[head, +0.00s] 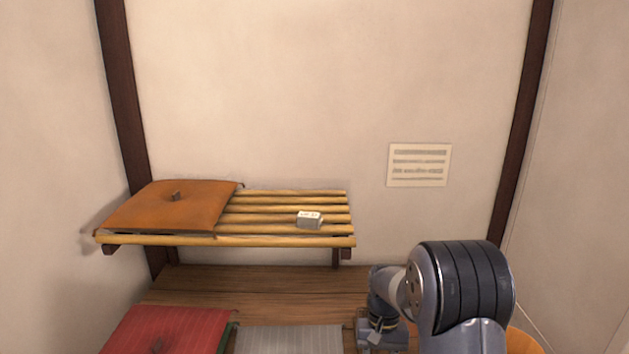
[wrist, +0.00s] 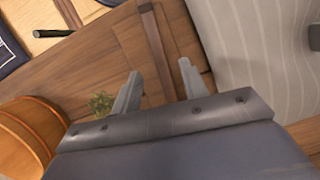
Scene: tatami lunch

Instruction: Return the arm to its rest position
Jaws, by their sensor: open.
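My gripper shows in the wrist view (wrist: 158,92). Its two grey fingers stand apart with nothing between them. Wooden boards lie beyond the fingertips. In the head view my arm is folded at the lower right, in front of the wooden bench and the wall. The fingers cannot be made out clearly there.
A slatted bamboo shelf (head: 285,240) on the wall holds an orange cushion (head: 160,208) and a small white block (head: 309,220). Below are a red cushion (head: 180,328) and a grey mat (head: 290,340). A round wooden tub (wrist: 25,140) and a small plant (wrist: 101,103) show near my gripper.

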